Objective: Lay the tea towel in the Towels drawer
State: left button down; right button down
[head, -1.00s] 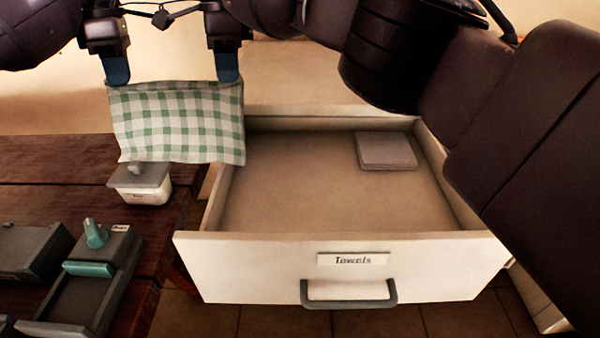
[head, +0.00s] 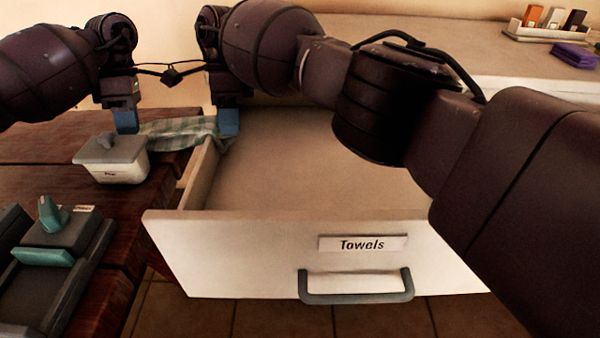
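The green-and-white checked tea towel (head: 183,133) is stretched between my two grippers at the left side of the open Towels drawer (head: 305,258). It looks nearly flat and edge-on, its right end at the drawer's left wall. My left gripper (head: 126,121) is shut at the towel's left end, above the wooden table. My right gripper (head: 229,122) is shut on its right end, by the drawer's left wall. I cannot tell whether the towel touches the wall. My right arm hides the drawer's right part.
A lidded white tub (head: 112,160) stands on the dark wooden table (head: 150,218), close to the towel. A grey device with a teal lever (head: 50,214) sits at the left front. The visible drawer floor is clear. A rack (head: 545,28) and purple item (head: 573,56) are on the counter behind.

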pick_arm(q)
jog(key=shift+a+f, duration=0.2)
pick_arm(e)
jog(key=shift+d+f, duration=0.15)
jog(key=shift+f, duration=0.3)
